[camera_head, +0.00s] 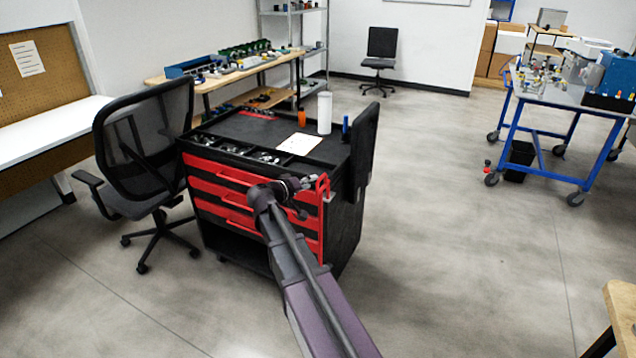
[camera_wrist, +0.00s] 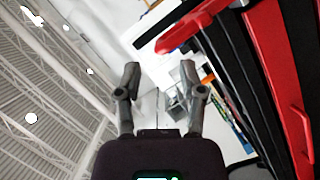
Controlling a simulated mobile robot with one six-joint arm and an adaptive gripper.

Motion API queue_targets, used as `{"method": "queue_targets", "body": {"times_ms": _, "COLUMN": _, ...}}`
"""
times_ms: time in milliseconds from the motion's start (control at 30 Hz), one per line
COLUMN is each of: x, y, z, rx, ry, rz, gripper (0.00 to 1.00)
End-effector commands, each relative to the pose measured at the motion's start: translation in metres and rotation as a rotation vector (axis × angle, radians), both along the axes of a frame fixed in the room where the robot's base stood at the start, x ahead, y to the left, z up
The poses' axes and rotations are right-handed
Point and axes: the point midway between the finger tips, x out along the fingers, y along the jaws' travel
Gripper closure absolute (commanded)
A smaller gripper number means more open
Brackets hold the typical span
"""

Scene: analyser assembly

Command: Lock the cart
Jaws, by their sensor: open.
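The black tool cart (camera_head: 345,222) with red drawers (camera_head: 212,185) stands in the middle of the head view. A red bar-like part (camera_head: 323,188) is at its front right corner, by the top edge. My gripper (camera_head: 312,183) is at this corner, close to the red part; I cannot tell if they touch. In the wrist view my gripper (camera_wrist: 160,74) is open with nothing between its fingers. A red lever-like part (camera_wrist: 190,30) lies above and to the right of the fingers there, beside the red drawer fronts (camera_wrist: 265,50).
A white bottle (camera_head: 324,113), an orange bottle (camera_head: 302,118) and a paper (camera_head: 299,144) are on the cart top. A black office chair (camera_head: 145,140) stands close at its left. A blue-framed table (camera_head: 545,102) is at right. The floor right of the cart is clear.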

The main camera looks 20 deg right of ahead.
Motion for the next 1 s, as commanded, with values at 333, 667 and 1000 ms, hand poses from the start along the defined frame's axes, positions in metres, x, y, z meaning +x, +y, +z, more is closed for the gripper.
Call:
{"method": "queue_targets", "body": {"times_ms": 333, "x": 0.017, "y": -0.042, "z": -0.011, "rx": 0.000, "ry": -0.001, "rz": -0.002, "gripper": 0.49}}
{"method": "queue_targets", "body": {"times_ms": 667, "x": 0.020, "y": -0.053, "z": -0.012, "rx": 0.000, "ry": 0.000, "rz": 0.000, "gripper": 0.49}}
{"method": "queue_targets", "body": {"times_ms": 1000, "x": 0.020, "y": -0.052, "z": -0.012, "rx": 0.000, "ry": 0.000, "rz": 0.000, "gripper": 0.93}}
